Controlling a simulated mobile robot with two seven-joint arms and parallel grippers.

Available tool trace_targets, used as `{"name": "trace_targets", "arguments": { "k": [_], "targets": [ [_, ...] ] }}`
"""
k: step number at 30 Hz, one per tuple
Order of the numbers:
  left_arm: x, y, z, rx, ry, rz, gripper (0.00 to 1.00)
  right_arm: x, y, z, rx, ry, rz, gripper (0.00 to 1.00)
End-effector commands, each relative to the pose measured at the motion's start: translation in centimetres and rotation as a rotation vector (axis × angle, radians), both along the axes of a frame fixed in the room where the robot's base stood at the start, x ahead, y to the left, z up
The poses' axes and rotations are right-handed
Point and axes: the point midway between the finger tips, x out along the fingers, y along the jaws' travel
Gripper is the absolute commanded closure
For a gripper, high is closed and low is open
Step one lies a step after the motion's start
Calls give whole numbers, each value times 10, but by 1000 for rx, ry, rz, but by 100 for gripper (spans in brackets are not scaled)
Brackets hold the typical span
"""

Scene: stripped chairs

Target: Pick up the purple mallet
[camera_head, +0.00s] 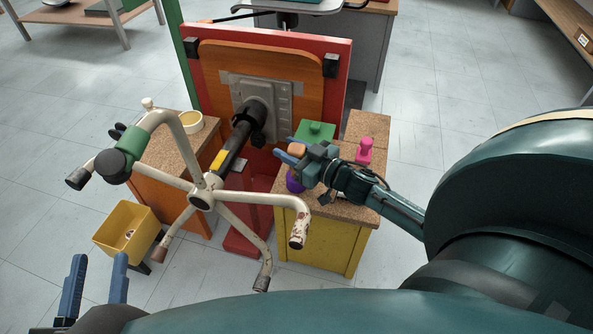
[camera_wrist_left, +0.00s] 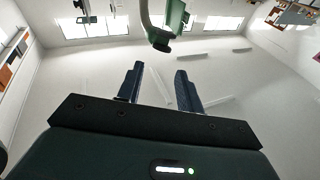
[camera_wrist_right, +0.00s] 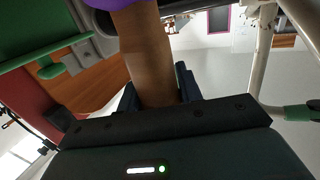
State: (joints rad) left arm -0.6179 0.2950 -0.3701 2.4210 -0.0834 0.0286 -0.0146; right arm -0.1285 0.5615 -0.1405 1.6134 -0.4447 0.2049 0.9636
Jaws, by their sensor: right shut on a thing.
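The handle's end shows between the fingers in the head view. Whether the head touches the cabinet top cannot be told. My left gripper (camera_head: 95,285) is open and empty at the lower left, fingers pointing up. Its spread fingers also show in the left wrist view (camera_wrist_left: 160,85).
An upturned chair base (camera_head: 203,198) with several legs stands left of my right gripper. The yellow cabinet (camera_head: 325,254) carries a green object (camera_head: 314,131) and a pink object (camera_head: 365,151). A yellow bin (camera_head: 127,232) stands at left. Floor at right is clear.

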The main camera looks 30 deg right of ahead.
Motion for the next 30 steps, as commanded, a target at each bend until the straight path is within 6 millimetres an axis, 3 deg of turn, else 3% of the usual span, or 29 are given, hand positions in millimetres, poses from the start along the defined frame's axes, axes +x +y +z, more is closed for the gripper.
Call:
{"name": "trace_targets", "arguments": {
  "k": [8,20,26,30],
  "targets": [
    [-1,0,-2,1,4,0,64,0,0,0,1,0,0,100],
    [-1,0,1,4,4,1,64,0,1,5,1,-3,2,100],
    [-1,2,15,43,-12,11,64,0,0,40,-1,-5,3,100],
    [-4,7,1,100,19,38,64,0,0,69,-1,-3,2,100]
  ]
}}
